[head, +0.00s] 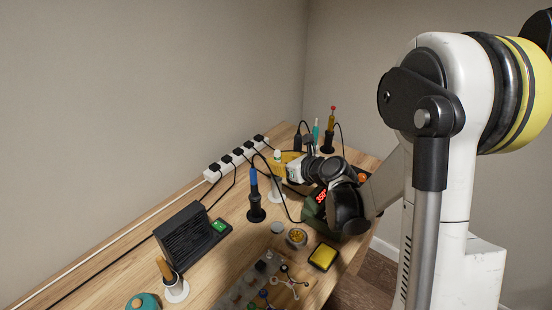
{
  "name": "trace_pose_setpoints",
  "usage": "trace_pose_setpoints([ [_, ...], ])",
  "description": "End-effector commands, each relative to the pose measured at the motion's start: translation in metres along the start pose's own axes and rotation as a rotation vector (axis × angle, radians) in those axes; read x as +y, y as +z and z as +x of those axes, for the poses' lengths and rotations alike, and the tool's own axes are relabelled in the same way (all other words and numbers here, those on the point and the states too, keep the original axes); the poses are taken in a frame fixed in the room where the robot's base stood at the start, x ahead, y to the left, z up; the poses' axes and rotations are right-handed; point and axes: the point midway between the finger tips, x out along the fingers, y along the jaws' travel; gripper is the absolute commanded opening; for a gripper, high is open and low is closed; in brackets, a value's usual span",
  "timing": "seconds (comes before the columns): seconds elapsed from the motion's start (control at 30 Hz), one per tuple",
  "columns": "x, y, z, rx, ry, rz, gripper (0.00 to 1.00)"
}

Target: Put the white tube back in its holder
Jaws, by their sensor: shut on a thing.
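My gripper (281,163) reaches in from the right, over the far half of the wooden bench. Its yellow parts are shut on a slim white tube (277,154) with a greenish upper part, which looks upright. A white round-based holder (277,196) stands directly below in the picture. The gripper covers the space between the tube and this holder, so I cannot tell whether the tube's lower end is inside it.
A blue-handled tool in a black holder (256,212) stands close to the left. A white power strip (235,158) with black cables lies behind. A dark station with a red display (320,196) is at right. A black box (186,238) and yellow sponge (323,256) are nearer.

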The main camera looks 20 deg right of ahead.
Motion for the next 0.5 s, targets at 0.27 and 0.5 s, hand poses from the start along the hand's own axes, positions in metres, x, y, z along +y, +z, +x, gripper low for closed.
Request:
trace_pose_setpoints([
  [0.27,0.0,-0.0008,0.0004,0.0,0.0,0.0,0.0],
  [0.5,-0.0002,-0.0093,0.0044,0.0,0.0,0.0,0.0],
])
